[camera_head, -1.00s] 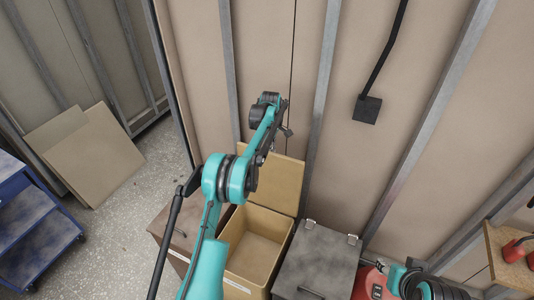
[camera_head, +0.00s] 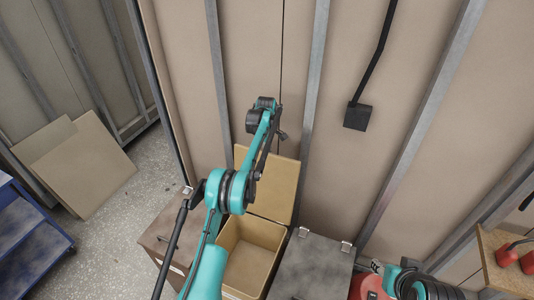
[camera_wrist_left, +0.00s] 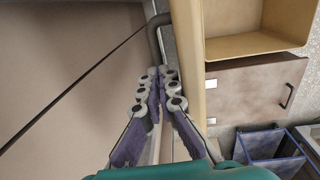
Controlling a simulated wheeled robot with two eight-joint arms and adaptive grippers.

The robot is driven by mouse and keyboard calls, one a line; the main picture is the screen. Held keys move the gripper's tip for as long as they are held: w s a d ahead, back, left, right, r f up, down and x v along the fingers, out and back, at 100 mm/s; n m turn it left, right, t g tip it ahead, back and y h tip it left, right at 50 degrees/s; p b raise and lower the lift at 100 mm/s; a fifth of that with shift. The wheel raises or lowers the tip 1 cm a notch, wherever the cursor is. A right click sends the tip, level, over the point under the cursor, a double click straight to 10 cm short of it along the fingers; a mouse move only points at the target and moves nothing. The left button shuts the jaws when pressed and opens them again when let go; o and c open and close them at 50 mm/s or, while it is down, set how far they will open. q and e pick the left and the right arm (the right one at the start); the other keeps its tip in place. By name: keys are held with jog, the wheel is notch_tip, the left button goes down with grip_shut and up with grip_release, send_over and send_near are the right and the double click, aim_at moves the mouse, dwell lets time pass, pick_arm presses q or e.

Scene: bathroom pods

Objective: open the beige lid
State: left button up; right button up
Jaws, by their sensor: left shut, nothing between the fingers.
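The beige lid (camera_head: 272,187) stands raised and upright, leaning back near the wall behind its open beige box (camera_head: 250,250). In the left wrist view the lid (camera_wrist_left: 188,50) is seen nearly edge-on, with the box's inside (camera_wrist_left: 255,22) to its right. My left gripper (camera_wrist_left: 158,78) is shut and empty, on the wall side of the lid in that view. I cannot tell whether it touches the lid. In the head view my left arm partly covers the lid and box.
A brown-lidded box (camera_head: 172,228) stands left of the beige box and a grey-lidded one (camera_head: 315,265) right of it; both are shut. The panelled wall (camera_head: 345,60) is close behind. A blue cart (camera_head: 30,240) and leaning boards (camera_head: 75,165) are at the left.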

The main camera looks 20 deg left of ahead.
pick_arm(q)
jog(key=shift+o, duration=0.6)
jog(key=shift+d+f, duration=0.25)
jog(key=shift+f, duration=0.25)
jog(key=shift+d+f, duration=0.2)
jog(key=shift+f, duration=0.3)
pick_arm(e)
jog(key=shift+f, duration=0.2)
pick_arm(q)
jog(key=shift+w+r, duration=0.1)
jog(key=shift+r, duration=0.45)
jog(key=shift+o, duration=0.7)
jog(key=r, duration=0.4)
jog(key=shift+w+a+r, duration=0.15)
jog(key=shift+w+r, duration=0.15)
notch_tip(320, 180, up, 8)
jog(key=s, duration=0.1)
jog(key=shift+s+a, duration=0.3)
jog(key=shift+s, duration=0.1)
pick_arm(e)
jog(key=shift+w+a, duration=0.15)
jog(key=shift+w, duration=0.65)
pick_arm(q)
jog(key=shift+r, duration=0.1)
